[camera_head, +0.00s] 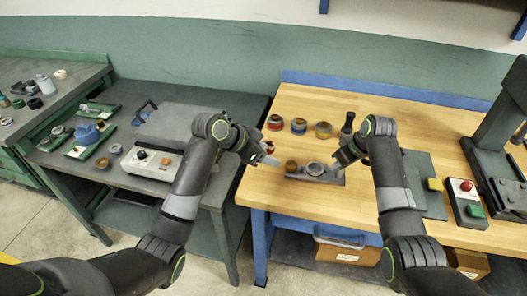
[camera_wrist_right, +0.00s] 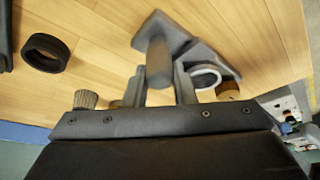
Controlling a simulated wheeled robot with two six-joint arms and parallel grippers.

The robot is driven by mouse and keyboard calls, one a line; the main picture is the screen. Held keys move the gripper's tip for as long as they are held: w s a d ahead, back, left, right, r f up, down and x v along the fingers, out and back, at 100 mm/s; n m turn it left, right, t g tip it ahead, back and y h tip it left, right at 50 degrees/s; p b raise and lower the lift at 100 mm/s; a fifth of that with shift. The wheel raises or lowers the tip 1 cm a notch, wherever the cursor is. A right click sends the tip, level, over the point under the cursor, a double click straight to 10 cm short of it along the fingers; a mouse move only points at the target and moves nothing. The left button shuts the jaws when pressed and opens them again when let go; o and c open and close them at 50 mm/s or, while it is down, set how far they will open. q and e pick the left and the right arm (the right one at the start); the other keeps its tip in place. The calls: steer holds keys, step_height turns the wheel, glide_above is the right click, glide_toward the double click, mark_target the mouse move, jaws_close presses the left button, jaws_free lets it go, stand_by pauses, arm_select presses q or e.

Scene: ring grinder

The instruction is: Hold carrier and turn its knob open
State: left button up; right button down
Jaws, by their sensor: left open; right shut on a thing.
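The carrier (camera_head: 300,178) is a dark grey flat bar on the wooden workbench, with a round grey ring seat on top. Its brown knob (camera_head: 291,166) stands at the left end. My right gripper (camera_head: 335,168) is shut on the carrier's right end.
Several coloured rings, one yellow (camera_head: 323,130), stand behind the carrier with a dark upright tool (camera_head: 347,122). A control box with red and green buttons (camera_head: 467,200) and a black machine (camera_head: 495,140) are at right. A grey table (camera_head: 235,105) with a switch box (camera_head: 150,165) is at left.

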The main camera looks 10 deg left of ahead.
arm_select(q)
steer(key=shift+s+a+r, duration=0.2)
steer(key=shift+s+r, duration=0.05)
steer(key=shift+r, duration=0.1)
arm_select(e)
steer(key=c, duration=1.1)
jaws_free()
steer(key=v, duration=1.2)
steer(key=shift+w+a, duration=0.1)
arm_select(q)
steer(key=shift+a, duration=0.1)
